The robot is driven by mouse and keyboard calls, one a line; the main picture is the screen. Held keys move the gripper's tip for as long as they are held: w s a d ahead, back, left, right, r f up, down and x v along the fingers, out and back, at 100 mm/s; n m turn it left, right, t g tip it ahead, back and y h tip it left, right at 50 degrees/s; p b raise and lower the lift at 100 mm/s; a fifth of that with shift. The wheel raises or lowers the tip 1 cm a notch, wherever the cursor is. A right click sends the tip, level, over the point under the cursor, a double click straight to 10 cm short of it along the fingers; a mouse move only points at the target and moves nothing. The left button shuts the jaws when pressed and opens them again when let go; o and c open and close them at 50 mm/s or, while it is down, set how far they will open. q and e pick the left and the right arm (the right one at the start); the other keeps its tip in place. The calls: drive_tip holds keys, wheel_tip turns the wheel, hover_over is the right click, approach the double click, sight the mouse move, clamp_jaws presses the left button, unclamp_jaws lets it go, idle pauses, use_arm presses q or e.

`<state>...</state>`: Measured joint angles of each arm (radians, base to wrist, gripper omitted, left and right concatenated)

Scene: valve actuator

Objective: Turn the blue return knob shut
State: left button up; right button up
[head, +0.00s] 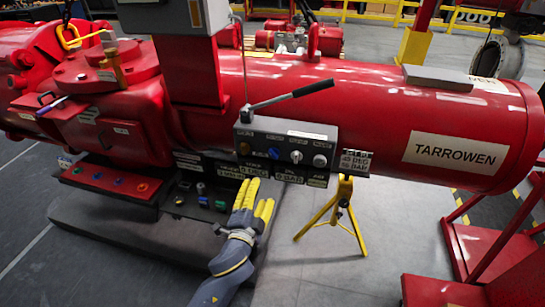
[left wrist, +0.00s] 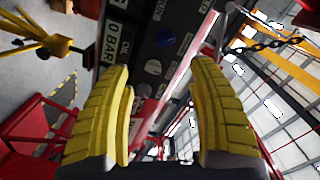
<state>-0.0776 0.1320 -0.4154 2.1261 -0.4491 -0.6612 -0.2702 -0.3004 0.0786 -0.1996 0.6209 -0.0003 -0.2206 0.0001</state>
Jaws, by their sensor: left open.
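The blue return knob (head: 273,153) is on the front face of the dark control box (head: 255,137) under the red cylinder. It also shows in the left wrist view as a round blue knob (left wrist: 166,37), beyond the fingertips. Two pale knobs (head: 296,156) (head: 319,160) sit to its right in the head view. My left gripper (head: 257,188) has yellow fingers and is below the box, pointing up towards it. In the left wrist view my left gripper (left wrist: 160,70) is open, with nothing between the fingers. I cannot read which way the blue knob is turned. My right gripper is not in view.
A lever with a black handle (head: 313,88) rises above the box. A small label block (head: 356,161) hangs at the box's right end. A yellow tripod (head: 338,215) stands right of my gripper. A red button panel (head: 110,181) is at left. Red stands are at lower right.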

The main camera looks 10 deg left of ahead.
sight(272, 156)
use_arm(q)
drive_tip(key=w+n, duration=0.1)
drive_tip(key=w, duration=0.4)
drive_tip(key=w+d, duration=0.1)
drive_tip(key=w, duration=0.5)
drive_tip(key=w+d+r+n, duration=0.1)
drive_tip(key=w, duration=0.5)
drive_tip(key=shift+n, duration=0.3)
drive_tip(key=shift+c, duration=0.3)
drive_tip(key=shift+a, duration=0.1)
clamp_jaws()
